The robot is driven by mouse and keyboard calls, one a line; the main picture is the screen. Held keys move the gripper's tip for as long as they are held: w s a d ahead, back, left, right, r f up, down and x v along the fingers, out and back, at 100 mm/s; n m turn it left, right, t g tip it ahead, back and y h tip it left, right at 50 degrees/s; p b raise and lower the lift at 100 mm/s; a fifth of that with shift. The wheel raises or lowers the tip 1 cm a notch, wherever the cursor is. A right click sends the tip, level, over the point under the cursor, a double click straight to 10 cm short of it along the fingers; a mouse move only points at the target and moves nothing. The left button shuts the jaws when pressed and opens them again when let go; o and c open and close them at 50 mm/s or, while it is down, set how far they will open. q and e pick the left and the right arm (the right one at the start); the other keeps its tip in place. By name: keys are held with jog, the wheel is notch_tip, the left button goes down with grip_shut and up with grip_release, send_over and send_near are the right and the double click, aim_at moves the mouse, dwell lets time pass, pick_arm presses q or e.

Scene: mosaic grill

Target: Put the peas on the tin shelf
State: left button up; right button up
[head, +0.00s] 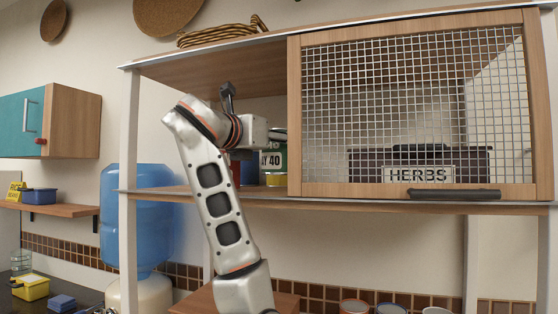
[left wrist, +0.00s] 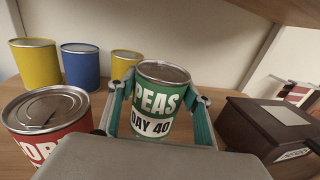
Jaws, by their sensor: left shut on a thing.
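The peas tin (left wrist: 158,103) is green and white with "PEAS DAY 40" on it. It stands upright between the two fingers of my left gripper (left wrist: 160,108), which is shut on it. In the head view, part of the peas tin (head: 271,160) shows behind my left gripper (head: 278,135), inside the open left part of the shelf unit (head: 160,191). In the left wrist view a red tin (left wrist: 46,115), two yellow tins (left wrist: 36,64) (left wrist: 123,64) and a blue tin (left wrist: 81,67) stand on the wooden shelf. The peas tin's base is hidden, so I cannot tell whether it touches the shelf.
A brown box (left wrist: 262,125) is close on the right; the head view shows the HERBS box (head: 420,163) behind a closed mesh door (head: 415,80). An upper board (head: 200,75) is above my gripper. A blue water bottle (head: 138,225) stands left.

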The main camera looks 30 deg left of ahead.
aim_at(276, 156)
pick_arm(q)
notch_tip(276, 156, down, 3)
jog(key=shift+r, duration=0.1)
jog(key=shift+f, duration=0.4)
jog(key=shift+f, duration=0.1)
jog(key=o, duration=1.5)
jog(key=shift+f, duration=0.1)
jog(key=shift+c, duration=0.2)
